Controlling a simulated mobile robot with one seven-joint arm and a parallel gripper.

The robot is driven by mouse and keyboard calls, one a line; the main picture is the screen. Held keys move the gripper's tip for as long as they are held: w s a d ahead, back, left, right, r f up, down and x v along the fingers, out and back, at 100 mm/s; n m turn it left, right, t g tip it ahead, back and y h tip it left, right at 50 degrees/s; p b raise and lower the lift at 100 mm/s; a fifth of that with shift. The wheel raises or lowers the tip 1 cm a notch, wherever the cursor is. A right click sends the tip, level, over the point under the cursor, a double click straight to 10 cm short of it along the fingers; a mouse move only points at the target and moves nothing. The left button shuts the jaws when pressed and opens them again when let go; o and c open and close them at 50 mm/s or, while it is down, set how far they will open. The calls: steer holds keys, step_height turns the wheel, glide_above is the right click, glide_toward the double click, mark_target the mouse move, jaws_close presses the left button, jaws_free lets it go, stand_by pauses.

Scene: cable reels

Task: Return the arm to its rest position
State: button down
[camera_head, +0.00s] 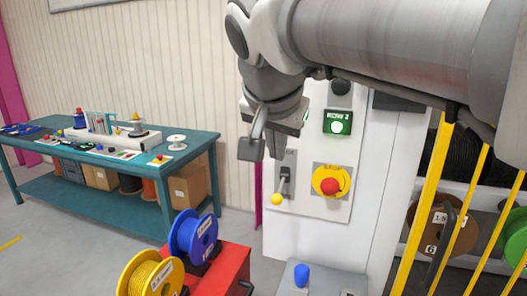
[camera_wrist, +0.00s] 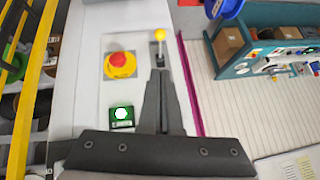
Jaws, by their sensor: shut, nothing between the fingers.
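My gripper (camera_head: 250,148) hangs from my raised arm in front of the light control panel (camera_head: 335,205). In the wrist view, its two dark fingers (camera_wrist: 160,76) are closed together with nothing between them. The fingertips overlap the view of the lever with the yellow knob (camera_head: 277,200), which also shows in the wrist view (camera_wrist: 160,34). They look apart from it in the head view, with the gripper above and left of the lever. The lever points down in the head view. My arm crosses the upper right of the head view and hides part of the cabinet top.
A red emergency button (camera_head: 329,186) on a yellow disc and a lit green indicator (camera_head: 338,126) are on the panel. Blue (camera_head: 193,236) and yellow (camera_head: 150,275) reels stand at the lower left. A teal workbench (camera_head: 188,147) is at left. Yellow bars (camera_head: 432,190) guard a reel rack.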

steer(key=shift+s+a+r, duration=0.1)
steer(key=shift+s+r, duration=0.2)
steer(key=shift+s, duration=0.2)
